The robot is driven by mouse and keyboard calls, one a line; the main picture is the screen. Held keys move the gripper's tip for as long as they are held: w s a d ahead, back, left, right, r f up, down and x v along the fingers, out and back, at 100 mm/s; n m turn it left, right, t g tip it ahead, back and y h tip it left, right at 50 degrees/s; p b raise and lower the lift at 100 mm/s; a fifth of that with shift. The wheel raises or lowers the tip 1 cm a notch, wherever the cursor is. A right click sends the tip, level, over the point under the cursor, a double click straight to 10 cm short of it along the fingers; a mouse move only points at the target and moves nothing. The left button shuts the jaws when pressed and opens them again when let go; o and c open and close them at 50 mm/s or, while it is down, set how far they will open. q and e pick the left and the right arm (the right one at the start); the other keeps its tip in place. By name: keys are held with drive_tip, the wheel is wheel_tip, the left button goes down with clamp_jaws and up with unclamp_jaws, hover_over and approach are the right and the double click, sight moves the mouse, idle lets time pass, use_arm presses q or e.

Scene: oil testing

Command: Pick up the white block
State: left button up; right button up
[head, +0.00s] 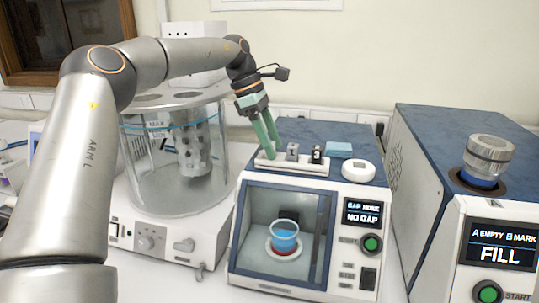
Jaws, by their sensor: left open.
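A white holder (300,167) lies on top of the middle machine with small grey (292,151) and black (317,155) blocks standing on it. I cannot make out a separate white block with certainty; the left end of the holder is partly hidden by my fingers. My left gripper (270,144) has green fingers, is open and points down at the left end of this holder. Nothing shows between the fingers; whether the tips touch the holder cannot be told. My right gripper is not in view.
A light-blue block (339,149) and a white round item (358,171) are beside the holder. The middle machine (262,236) holds a cup (285,238). A glass vessel (150,172) stands left and a FILL machine (421,190) with a jar (488,158) right.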

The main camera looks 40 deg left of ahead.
use_arm(q)
drive_tip(key=shift+f, duration=0.2)
clamp_jaws()
idle(0.4)
